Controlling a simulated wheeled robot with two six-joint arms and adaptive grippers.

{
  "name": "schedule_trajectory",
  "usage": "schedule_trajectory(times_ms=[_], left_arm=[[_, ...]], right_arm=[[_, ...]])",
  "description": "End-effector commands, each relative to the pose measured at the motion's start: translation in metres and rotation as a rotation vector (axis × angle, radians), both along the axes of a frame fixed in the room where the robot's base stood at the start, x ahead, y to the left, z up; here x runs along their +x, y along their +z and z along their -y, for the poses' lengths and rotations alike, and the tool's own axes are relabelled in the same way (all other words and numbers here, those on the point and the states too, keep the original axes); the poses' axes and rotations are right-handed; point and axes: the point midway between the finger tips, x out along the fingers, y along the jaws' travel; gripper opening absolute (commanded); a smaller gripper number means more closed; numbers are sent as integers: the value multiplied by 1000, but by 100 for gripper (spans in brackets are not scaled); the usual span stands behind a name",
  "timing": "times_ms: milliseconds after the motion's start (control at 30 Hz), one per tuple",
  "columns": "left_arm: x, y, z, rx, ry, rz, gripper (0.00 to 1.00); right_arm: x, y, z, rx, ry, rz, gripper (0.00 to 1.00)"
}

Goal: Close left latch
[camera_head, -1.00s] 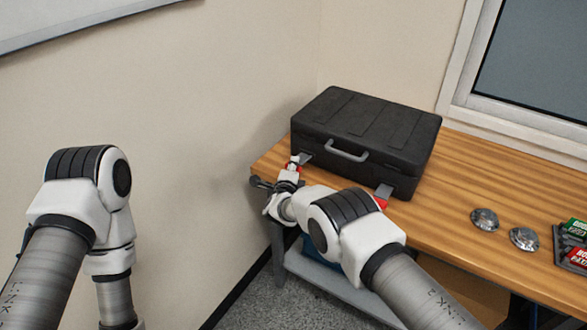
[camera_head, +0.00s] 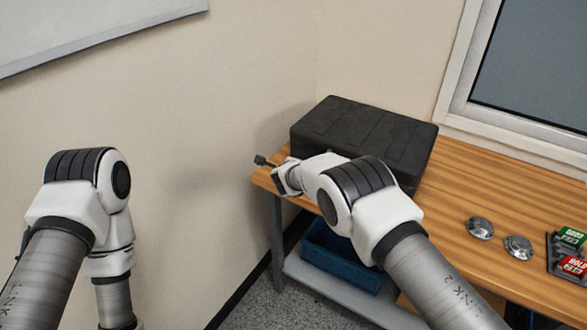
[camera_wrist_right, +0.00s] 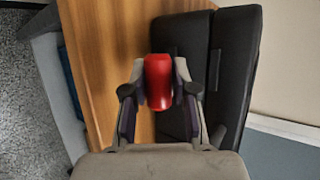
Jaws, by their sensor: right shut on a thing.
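The black case (camera_head: 365,135) stands on the wooden table with its lid down, and it also shows in the right wrist view (camera_wrist_right: 235,65). In that view my right gripper (camera_wrist_right: 159,70) is shut on the red tab of a latch (camera_wrist_right: 159,90), at the front side of the case.
The wooden table (camera_head: 500,195) has two metal discs (camera_head: 480,228) (camera_head: 518,247) and a tray of red and green boxes (camera_head: 570,250) at the right. A blue bin (camera_head: 340,262) sits on the shelf below. A wall closes off the left and back.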

Motion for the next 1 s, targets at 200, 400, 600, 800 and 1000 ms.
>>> schedule_trajectory(times_ms=[200, 400, 600, 800, 1000], left_arm=[[0, 14, 0, 0, 0, 0, 100], [0, 20, 0, 0, 0, 0, 100], [0, 22, 0, 0, 0, 0, 100], [0, 22, 0, 0, 0, 0, 100], [0, 22, 0, 0, 0, 0, 100]], right_arm=[[0, 3, 1, 57, 2, -82, 0], [2, 5, 2, 85, 2, -124, 0], [2, 4, 3, 96, 1, -141, 0], [2, 3, 3, 97, 0, -144, 0], [1, 2, 3, 96, -1, -144, 45]])
